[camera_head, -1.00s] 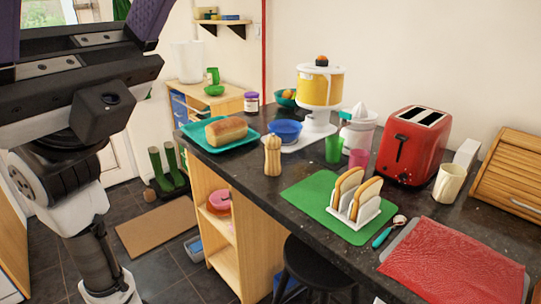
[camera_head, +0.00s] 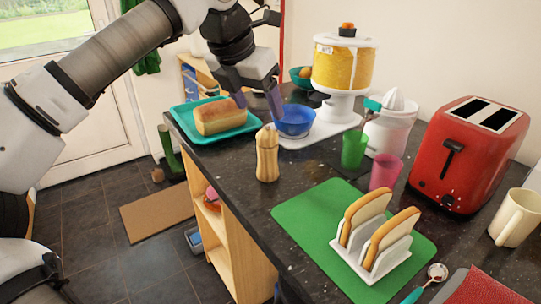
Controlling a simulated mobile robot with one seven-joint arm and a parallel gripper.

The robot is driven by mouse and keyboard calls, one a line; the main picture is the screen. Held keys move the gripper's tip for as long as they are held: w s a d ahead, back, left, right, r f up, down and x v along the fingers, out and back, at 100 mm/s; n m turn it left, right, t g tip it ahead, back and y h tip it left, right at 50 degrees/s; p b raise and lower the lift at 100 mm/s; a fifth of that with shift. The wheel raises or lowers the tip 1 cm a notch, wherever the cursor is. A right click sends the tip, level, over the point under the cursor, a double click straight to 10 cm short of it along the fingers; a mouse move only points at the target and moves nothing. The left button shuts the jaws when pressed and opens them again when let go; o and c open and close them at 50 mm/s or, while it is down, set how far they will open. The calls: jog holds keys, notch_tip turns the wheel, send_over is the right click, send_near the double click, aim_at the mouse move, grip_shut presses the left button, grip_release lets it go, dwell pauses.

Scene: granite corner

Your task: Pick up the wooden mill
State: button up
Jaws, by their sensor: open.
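The wooden mill (camera_head: 267,156) stands upright on the dark counter (camera_head: 232,177), near its front edge. It is pale wood with a narrow waist and a rounded top. My gripper (camera_head: 258,112) points down from above, behind and just over the mill's top in the picture. Its purple-grey fingers are apart, one over the bread tray side and one in front of the blue bowl. Nothing is between them that I can see. Whether a finger touches anything is not clear.
A loaf (camera_head: 220,116) on a teal tray (camera_head: 185,122) lies left of the mill. A blue bowl (camera_head: 295,121) is behind right. A green cup (camera_head: 354,150), a pink cup (camera_head: 385,172) and a toast rack (camera_head: 372,262) on a green mat (camera_head: 309,214) stand to the right.

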aim_at(267, 149)
jog(key=x, duration=0.2)
jog(key=a+x, duration=0.1)
jog(key=x, duration=0.4)
jog(key=shift+w+a+f, duration=0.15)
jog(key=shift+w+f, duration=0.1)
jog(key=shift+f, duration=0.1)
jog(key=shift+p+x, duration=0.65)
jog(key=shift+x, duration=2.6)
jog(key=shift+s+a, duration=0.1)
jog(key=shift+s, duration=0.05)
jog(key=c, duration=1.1)
